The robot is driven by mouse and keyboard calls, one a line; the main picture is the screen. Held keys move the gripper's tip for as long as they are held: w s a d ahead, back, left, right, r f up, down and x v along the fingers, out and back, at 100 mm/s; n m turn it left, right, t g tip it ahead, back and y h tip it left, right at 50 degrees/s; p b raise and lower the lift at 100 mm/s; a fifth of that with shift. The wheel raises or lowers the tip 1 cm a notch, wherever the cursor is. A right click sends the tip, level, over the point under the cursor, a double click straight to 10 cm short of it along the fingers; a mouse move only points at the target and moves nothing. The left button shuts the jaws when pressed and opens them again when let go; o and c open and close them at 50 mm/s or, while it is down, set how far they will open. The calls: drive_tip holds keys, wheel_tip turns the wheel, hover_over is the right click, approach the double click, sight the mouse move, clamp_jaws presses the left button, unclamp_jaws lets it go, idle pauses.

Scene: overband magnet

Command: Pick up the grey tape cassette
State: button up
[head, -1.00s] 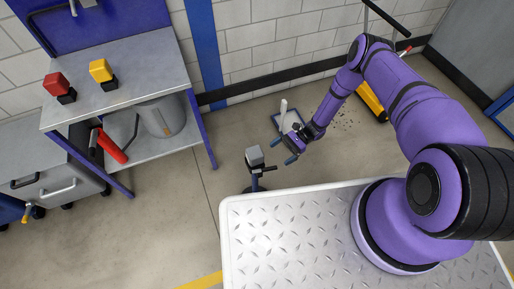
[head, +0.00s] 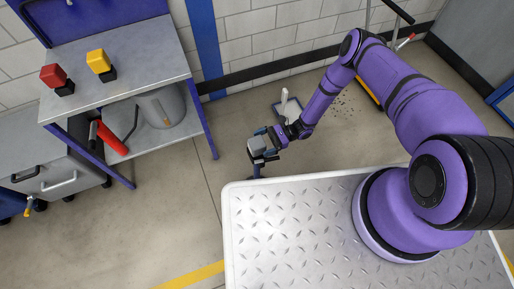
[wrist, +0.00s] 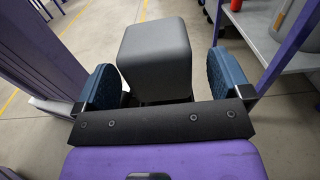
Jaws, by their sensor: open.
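The grey tape cassette (head: 256,144) is a block with rounded edges on top of a dark stand beyond the left front of my metal deck. In the wrist view the grey cassette (wrist: 155,57) stands between the two blue finger pads, with a gap visible on each side. My gripper (head: 265,142) is open around the cassette in the head view, and its jaws also show in the wrist view (wrist: 161,84). The cassette's lower part is partly hidden behind the gripper's dark crossbar.
A red cassette (head: 56,76) and a yellow cassette (head: 101,64) stand on the grey workbench (head: 135,62) at the left. A bucket (head: 162,107) and a red extinguisher-like object (head: 112,139) are on its lower shelf. A dustpan-like tray (head: 288,113) lies on the floor near the wall.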

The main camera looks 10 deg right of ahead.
drive_tip(key=x, duration=0.3)
drive_tip(key=c, duration=1.1)
